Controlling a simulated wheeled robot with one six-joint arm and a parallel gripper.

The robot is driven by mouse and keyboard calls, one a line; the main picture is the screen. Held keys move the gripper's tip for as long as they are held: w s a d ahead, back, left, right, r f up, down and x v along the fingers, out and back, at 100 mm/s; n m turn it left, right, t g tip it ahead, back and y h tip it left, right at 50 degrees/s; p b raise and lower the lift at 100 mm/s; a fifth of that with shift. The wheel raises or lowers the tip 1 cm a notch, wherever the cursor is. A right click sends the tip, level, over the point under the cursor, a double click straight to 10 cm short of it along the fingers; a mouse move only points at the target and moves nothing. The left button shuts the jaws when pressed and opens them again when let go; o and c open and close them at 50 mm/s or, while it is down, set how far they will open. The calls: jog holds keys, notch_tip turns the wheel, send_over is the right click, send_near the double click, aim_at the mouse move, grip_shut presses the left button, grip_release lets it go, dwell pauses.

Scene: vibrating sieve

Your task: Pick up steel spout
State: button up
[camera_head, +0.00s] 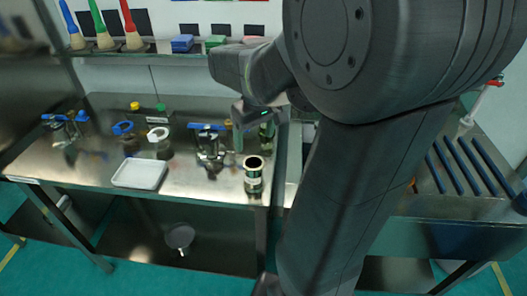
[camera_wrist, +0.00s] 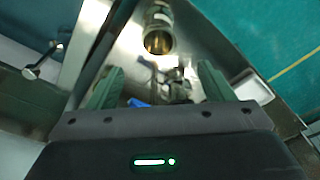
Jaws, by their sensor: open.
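A shiny metal cylinder (camera_head: 253,180) with an open, brass-coloured mouth stands near the front right edge of the steel table. It looks like the steel spout, but I cannot be sure. It also shows in the wrist view (camera_wrist: 158,18), beyond the fingertips. My gripper (camera_head: 252,148) hangs above the table's right part, behind the cylinder and apart from it. Its two green fingers are spread, with nothing held between them in the wrist view (camera_wrist: 160,70). A metal device with a blue handle (camera_head: 209,150) stands just left of my gripper.
A white tray (camera_head: 140,174) lies on the steel table (camera_head: 205,186). Blue- and white-topped containers and another blue-handled device (camera_head: 62,130) stand further left. A shelf with brushes (camera_head: 103,28) and coloured boxes is behind. Blue bars (camera_head: 465,165) lie on the right-hand table.

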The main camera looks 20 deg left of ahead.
aim_at(254, 162)
jog(key=f, duration=0.8)
jog(key=shift+w+a+f, duration=0.3)
jog(key=shift+a+f, duration=0.1)
jog(key=shift+w+a+f+p, duration=0.15)
jog(key=shift+f+p, duration=0.05)
jog(key=shift+f, duration=0.9)
jog(key=shift+w+a+f+p, duration=0.1)
jog(key=shift+w+f+p, duration=0.1)
jog(key=shift+f, duration=0.9)
jog(key=shift+c, duration=0.2)
jog(key=c, duration=1.2)
